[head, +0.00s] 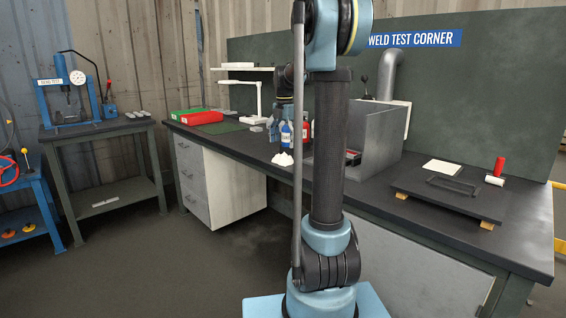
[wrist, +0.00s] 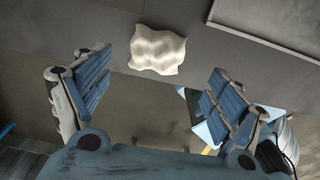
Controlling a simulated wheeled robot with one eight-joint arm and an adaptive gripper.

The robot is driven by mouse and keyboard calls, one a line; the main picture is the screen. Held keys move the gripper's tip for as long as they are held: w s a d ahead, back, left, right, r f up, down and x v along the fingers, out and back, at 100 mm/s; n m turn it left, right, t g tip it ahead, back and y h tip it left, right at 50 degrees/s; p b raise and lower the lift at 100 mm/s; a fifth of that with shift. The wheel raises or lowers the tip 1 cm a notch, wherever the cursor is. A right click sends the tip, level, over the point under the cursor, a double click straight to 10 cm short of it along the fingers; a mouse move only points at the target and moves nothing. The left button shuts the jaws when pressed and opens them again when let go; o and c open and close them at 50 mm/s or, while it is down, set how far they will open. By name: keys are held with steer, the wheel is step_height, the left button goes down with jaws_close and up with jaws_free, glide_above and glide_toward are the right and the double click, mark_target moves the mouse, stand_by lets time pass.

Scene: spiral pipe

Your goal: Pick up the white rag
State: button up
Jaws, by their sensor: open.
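The white rag (wrist: 158,49) is a small crumpled cloth lying on the dark bench top. In the wrist view it is at the top middle, close to the bench's front edge. It also shows in the head view (head: 283,159) as a small white lump left of my arm. My gripper (wrist: 154,92) is open and empty, with its two blue-padded fingers spread. The rag lies ahead of the gap between the fingertips, apart from both.
A grey metal enclosure (head: 375,130) stands right of the rag. A red case (head: 200,117) and a green mat (head: 222,127) lie farther left. A dark raised plate (head: 450,195) is at the right. The bench top (head: 245,143) left of the rag is clear.

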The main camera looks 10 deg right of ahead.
mark_target(284, 154)
steer(key=shift+w+a+f, duration=0.1)
steer(key=shift+w+f, duration=0.05)
steer(key=shift+f, duration=3.15)
steer(key=c, duration=1.2)
steer(key=shift+r, duration=0.1)
step_height(284, 154, up, 10)
steer(key=shift+f, duration=0.1)
